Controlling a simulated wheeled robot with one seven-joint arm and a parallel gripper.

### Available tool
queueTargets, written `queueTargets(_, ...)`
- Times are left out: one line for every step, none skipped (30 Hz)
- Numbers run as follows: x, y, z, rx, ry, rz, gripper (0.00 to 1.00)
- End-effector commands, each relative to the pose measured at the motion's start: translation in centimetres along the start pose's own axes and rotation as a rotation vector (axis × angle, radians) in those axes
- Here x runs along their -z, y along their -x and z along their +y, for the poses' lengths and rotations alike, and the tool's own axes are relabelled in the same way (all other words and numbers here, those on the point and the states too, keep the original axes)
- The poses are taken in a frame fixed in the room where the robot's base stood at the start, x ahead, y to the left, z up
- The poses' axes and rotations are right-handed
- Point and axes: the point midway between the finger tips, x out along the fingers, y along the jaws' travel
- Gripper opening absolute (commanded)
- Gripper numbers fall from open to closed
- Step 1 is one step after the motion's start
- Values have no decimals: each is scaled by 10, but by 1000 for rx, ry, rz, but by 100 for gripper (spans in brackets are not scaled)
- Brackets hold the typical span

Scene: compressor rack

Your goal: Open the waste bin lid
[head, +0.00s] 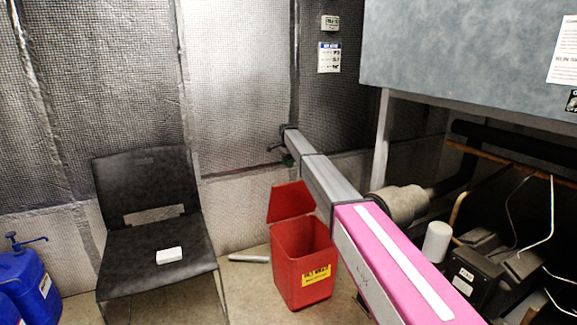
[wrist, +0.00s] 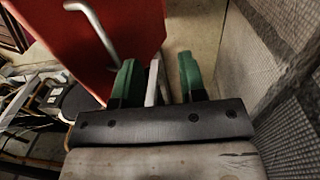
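The red waste bin (head: 302,265) stands on the floor with a yellow label on its front. Its red lid (head: 290,201) is raised at the back, leaning up and away from the opening, so the bin's inside shows. In the wrist view a large red face (wrist: 105,30), apparently the lid's outer side, carries a bent grey handle (wrist: 93,33). My gripper (head: 287,160) is above and behind the lid in the head view. In the wrist view my gripper (wrist: 158,72) has its green fingers apart, beside the red face. A pale bar shows between them; I cannot tell whether it touches.
A black chair (head: 155,235) with a white box on its seat stands left of the bin. A white tube (head: 249,259) lies on the floor. Blue canisters (head: 22,280) stand at far left. Pipes and machinery (head: 480,270) fill the right. The quilted wall (head: 235,90) is close behind.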

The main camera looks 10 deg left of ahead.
Motion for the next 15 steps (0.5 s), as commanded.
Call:
queueTargets(0, 0, 0, 0, 0, 0, 38)
queueTargets(0, 0, 0, 0, 0, 0, 38)
queueTargets(0, 0, 0, 0, 0, 0, 38)
queueTargets(0, 0, 0, 0, 0, 0, 38)
queueTargets(0, 0, 0, 0, 0, 0, 38)
queueTargets(0, 0, 0, 0, 0, 0, 38)
queueTargets(0, 0, 0, 0, 0, 0, 38)
queueTargets(0, 0, 0, 0, 0, 0, 38)
queueTargets(0, 0, 0, 0, 0, 0, 38)
queueTargets(0, 0, 0, 0, 0, 0, 38)
queueTargets(0, 1, 0, 0, 0, 0, 38)
queueTargets(0, 2, 0, 0, 0, 0, 38)
queueTargets(0, 4, 0, 0, 0, 0, 38)
queueTargets(0, 5, 0, 0, 0, 0, 38)
queueTargets(0, 8, 0, 1, 0, 0, 38)
